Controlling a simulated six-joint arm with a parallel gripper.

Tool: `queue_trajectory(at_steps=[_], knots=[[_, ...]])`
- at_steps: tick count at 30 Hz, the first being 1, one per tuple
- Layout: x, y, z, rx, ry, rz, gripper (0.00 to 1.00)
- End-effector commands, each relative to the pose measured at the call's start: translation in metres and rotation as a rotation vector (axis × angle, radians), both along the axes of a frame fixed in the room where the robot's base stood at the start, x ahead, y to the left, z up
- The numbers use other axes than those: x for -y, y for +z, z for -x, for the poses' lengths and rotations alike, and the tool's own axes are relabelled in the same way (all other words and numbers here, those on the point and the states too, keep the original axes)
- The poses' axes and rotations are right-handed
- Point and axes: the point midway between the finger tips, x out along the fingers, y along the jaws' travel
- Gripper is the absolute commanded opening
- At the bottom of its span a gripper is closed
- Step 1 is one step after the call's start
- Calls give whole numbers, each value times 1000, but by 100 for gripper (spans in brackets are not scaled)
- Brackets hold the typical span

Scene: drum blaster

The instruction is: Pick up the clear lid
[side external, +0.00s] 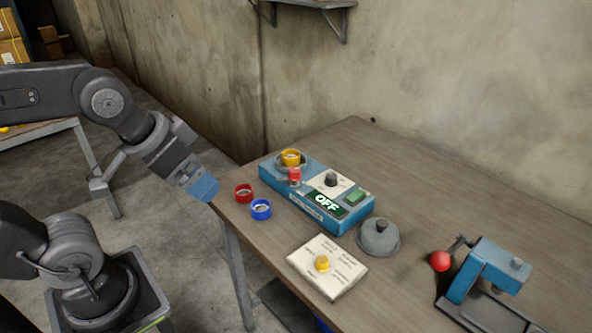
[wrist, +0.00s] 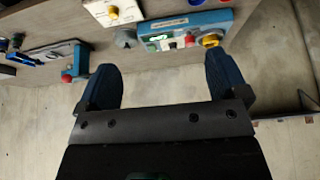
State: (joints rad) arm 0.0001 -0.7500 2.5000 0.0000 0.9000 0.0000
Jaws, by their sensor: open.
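A grey, slightly see-through dome with a dark knob (side external: 378,238), which looks like the clear lid, sits on the table at the right front corner of the blue control box (side external: 318,197). It shows as a small grey shape in the wrist view (wrist: 125,38), beside the box. My gripper (side external: 202,188) is off the table's left edge, well to the left of the lid and apart from it. In the wrist view my gripper (wrist: 162,70) has its two blue fingers wide apart with nothing between them.
A yellow ring (side external: 290,157) sits on the box, whose display reads OFF. A red ring (side external: 243,193) and a blue ring (side external: 261,209) lie left of it. A white panel with a yellow knob (side external: 325,266) is in front. A blue press (side external: 488,268) stands at right.

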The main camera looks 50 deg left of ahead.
Motion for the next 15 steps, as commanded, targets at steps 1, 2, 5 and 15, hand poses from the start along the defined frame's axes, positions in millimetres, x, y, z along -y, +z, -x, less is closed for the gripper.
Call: queue_trajectory(at_steps=[1,2,5,15], knots=[[0,0,0,0,0,0,97],[0,0,0,0,0,0,100],[0,0,0,0,0,0,100],[8,15,-34,-35,45,14,100]])
